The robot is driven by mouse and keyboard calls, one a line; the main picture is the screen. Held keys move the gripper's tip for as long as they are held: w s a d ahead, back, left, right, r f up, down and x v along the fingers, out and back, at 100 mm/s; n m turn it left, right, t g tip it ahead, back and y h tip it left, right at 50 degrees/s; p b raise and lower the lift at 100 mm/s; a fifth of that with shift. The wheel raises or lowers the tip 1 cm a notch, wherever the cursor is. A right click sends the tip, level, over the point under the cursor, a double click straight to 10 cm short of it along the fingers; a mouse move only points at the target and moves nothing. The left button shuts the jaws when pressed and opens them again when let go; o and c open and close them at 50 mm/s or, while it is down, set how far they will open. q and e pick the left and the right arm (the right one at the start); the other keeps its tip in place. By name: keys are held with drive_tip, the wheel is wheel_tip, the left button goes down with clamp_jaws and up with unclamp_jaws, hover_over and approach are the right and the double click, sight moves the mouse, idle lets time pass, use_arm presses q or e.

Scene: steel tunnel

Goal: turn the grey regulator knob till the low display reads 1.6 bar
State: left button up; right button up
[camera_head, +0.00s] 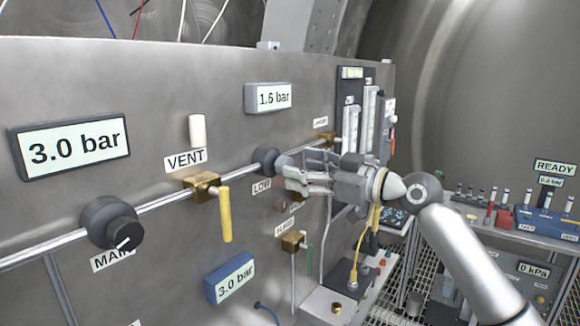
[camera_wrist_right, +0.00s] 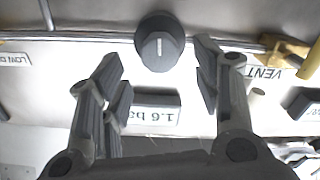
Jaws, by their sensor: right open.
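The grey regulator knob (camera_head: 267,158) sits on the pipe above the LOW label on the steel panel. The small display (camera_head: 270,97) above it reads 1.6 bar. My right gripper (camera_head: 286,173) is open and empty, close in front of the knob. In the right wrist view, the knob (camera_wrist_right: 158,47) has a pale pointer line and lies just beyond and between the spread fingers (camera_wrist_right: 157,62), with clear gaps on both sides. The 1.6 bar display (camera_wrist_right: 150,113) appears upside down there. My left gripper is not in view.
A black MAIN knob (camera_head: 111,222) and a 3.0 bar display (camera_head: 70,145) are at the left. A yellow VENT handle (camera_head: 225,214) hangs left of the grey knob. A blue-framed display (camera_head: 230,279) below reads 3.0 bar. A bench with instruments (camera_head: 535,222) stands at the right.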

drive_tip(key=v, duration=0.7)
drive_tip(key=shift+s+d, duration=0.2)
